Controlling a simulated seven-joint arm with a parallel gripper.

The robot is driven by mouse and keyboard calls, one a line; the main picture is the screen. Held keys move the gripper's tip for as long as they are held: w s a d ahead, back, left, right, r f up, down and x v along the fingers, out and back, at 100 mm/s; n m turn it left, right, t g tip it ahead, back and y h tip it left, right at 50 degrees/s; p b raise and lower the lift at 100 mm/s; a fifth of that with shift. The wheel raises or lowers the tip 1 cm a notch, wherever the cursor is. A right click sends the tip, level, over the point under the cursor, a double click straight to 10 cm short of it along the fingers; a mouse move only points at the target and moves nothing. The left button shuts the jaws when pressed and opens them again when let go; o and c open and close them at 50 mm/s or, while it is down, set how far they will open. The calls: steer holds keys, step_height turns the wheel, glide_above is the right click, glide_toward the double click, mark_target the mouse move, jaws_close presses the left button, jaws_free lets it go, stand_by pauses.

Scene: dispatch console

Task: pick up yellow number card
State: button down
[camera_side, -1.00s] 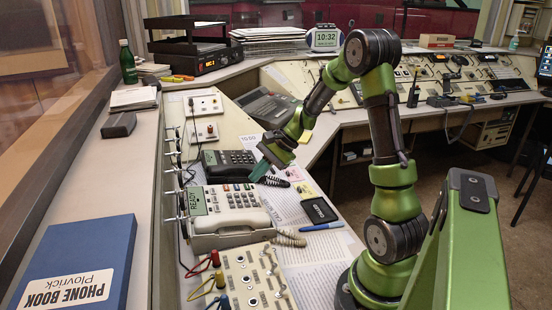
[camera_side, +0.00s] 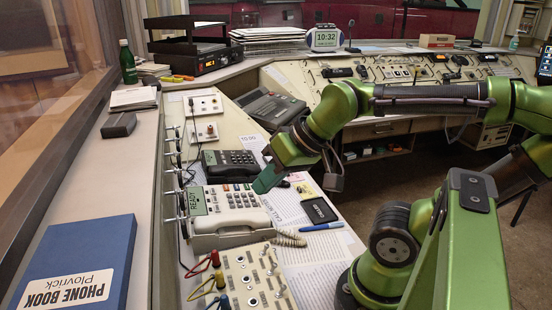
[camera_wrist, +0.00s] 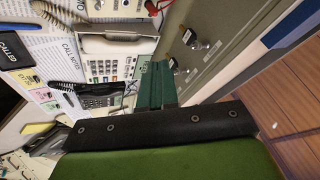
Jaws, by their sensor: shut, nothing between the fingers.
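A small yellow card (camera_side: 305,190) lies flat on the desk papers right of the phones in the side view. A yellow piece (camera_wrist: 50,106) also lies at the left in the wrist view, beside a pink one; any number on it is too small to read. My gripper (camera_side: 263,186) has its teal fingers together and empty. It hangs over the phones, left of the card in the side view and apart from it. The fingers (camera_wrist: 157,72) also show closed in the middle of the wrist view, with no card between them.
A light phone (camera_side: 230,215) and a dark phone (camera_side: 229,165) stand beneath and left of my gripper. A black CALLED card (camera_side: 319,210) and a blue pen (camera_side: 321,227) lie near the yellow card. A blue phone book (camera_side: 75,265) lies at front left.

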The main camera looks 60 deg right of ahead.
steer(key=c, duration=1.8)
jaws_free()
steer(key=shift+c, duration=0.2)
steer(key=o, duration=1.6)
steer(key=m+g+h, duration=0.4)
steer(key=m+h, duration=0.1)
glide_toward(304, 189)
steer(key=x, duration=0.6)
steer(key=shift+f, duration=0.3)
